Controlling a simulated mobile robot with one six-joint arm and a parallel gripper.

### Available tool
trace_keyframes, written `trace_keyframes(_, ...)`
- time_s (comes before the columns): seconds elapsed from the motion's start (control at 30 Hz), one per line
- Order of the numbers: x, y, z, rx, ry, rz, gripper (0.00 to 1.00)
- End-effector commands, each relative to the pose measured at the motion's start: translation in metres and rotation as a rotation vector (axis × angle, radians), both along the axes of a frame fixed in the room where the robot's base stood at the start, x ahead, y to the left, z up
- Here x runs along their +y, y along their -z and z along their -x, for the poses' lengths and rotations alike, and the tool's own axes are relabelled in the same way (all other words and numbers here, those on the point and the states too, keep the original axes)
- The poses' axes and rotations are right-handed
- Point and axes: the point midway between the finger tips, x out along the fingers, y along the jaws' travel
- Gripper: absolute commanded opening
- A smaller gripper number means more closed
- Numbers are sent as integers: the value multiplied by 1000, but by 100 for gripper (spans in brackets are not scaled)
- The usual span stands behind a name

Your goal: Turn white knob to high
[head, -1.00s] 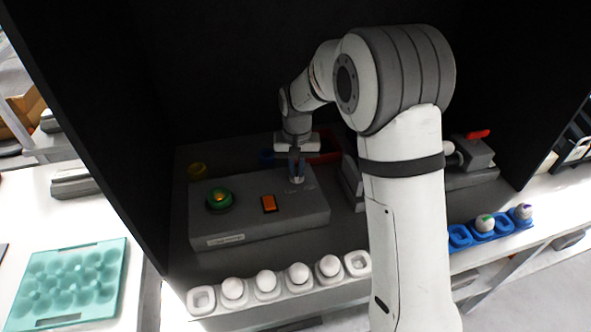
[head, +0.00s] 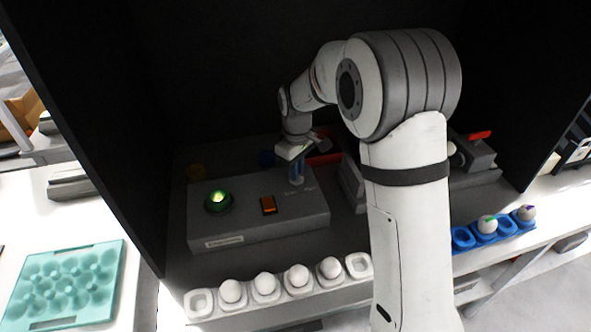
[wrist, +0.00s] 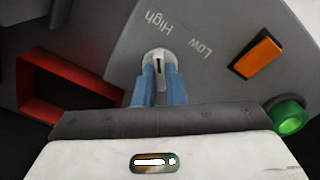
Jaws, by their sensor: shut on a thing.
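The white knob (wrist: 158,56) sits on top of a grey control box (head: 258,228), with printed High and Low labels beside it. A dark line shows on the knob; I cannot tell for sure which label it points to. My gripper (wrist: 160,84) has its two blue fingers shut on the knob, one on each side. In the head view my gripper (head: 297,178) reaches down to the right part of the box and hides the knob. An orange rocker switch (head: 268,205) and a lit green button (head: 218,201) are left of it.
A red frame (wrist: 65,85) stands beside the box. A white egg holder (head: 200,302) with several white eggs lies in front. A blue holder (head: 461,238) is at right, a teal tray (head: 110,262) at left. Dark walls enclose the bench.

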Motion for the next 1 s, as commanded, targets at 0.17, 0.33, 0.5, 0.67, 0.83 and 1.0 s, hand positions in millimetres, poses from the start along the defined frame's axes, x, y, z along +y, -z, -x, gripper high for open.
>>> trace_keyframes(0.17, 1, -1, -1, -3, -80, -3, 0)
trace_keyframes(0.33, 1, -1, -1, -4, -125, -2, 0)
trace_keyframes(0.5, 1, -1, -1, -4, -141, -2, 0)
trace_keyframes(0.67, 1, -1, -1, -4, -143, -2, 0)
trace_keyframes(0.83, 2, -1, -1, -4, -143, -2, 0)
trace_keyframes(1.0, 1, -1, 0, -3, -143, -2, 22)
